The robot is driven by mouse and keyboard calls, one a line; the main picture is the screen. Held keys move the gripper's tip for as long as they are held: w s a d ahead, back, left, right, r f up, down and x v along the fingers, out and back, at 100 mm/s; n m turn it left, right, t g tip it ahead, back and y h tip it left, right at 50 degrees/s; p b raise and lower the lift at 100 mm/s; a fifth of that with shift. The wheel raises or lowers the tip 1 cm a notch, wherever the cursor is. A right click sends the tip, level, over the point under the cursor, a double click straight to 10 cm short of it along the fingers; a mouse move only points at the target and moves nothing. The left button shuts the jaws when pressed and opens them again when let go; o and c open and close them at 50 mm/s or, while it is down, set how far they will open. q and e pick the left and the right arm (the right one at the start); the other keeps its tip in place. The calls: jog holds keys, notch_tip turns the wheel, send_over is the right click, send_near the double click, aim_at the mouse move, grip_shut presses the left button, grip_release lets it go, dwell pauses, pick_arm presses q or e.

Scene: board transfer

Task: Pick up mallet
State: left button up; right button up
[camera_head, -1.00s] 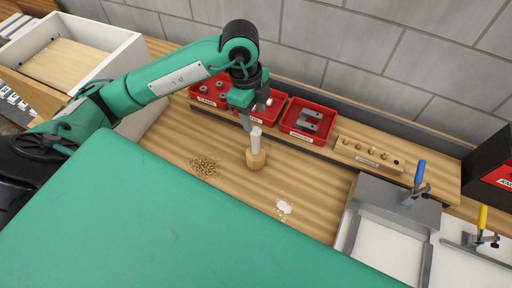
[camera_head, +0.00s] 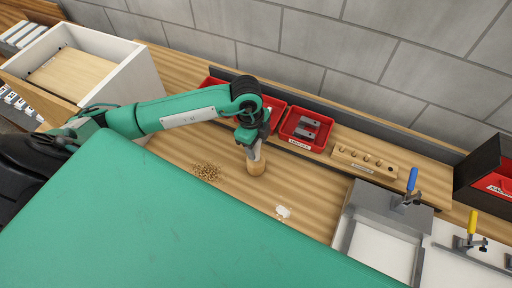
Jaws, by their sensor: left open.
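The mallet (camera_head: 256,167) stands upright on the wooden bench (camera_head: 225,205), its round wooden head at the bottom. Its pale handle, pointing up, is now mostly hidden by my left gripper (camera_head: 252,148). My left gripper is open and points down over the handle, just above the head. I cannot tell whether the fingers touch the handle. My right gripper is not in view.
Red bins, one holding grey metal parts (camera_head: 305,127), stand behind the mallet. A wooden peg block (camera_head: 363,160) is to their right. Wood pellets (camera_head: 207,172) and a white patch (camera_head: 283,212) lie nearby. Metal fixtures with a blue-handled clamp (camera_head: 412,180) and a yellow-handled clamp (camera_head: 472,223) are at right.

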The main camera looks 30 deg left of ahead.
pick_arm(q)
grip_shut()
jog(key=shift+r, duration=0.15)
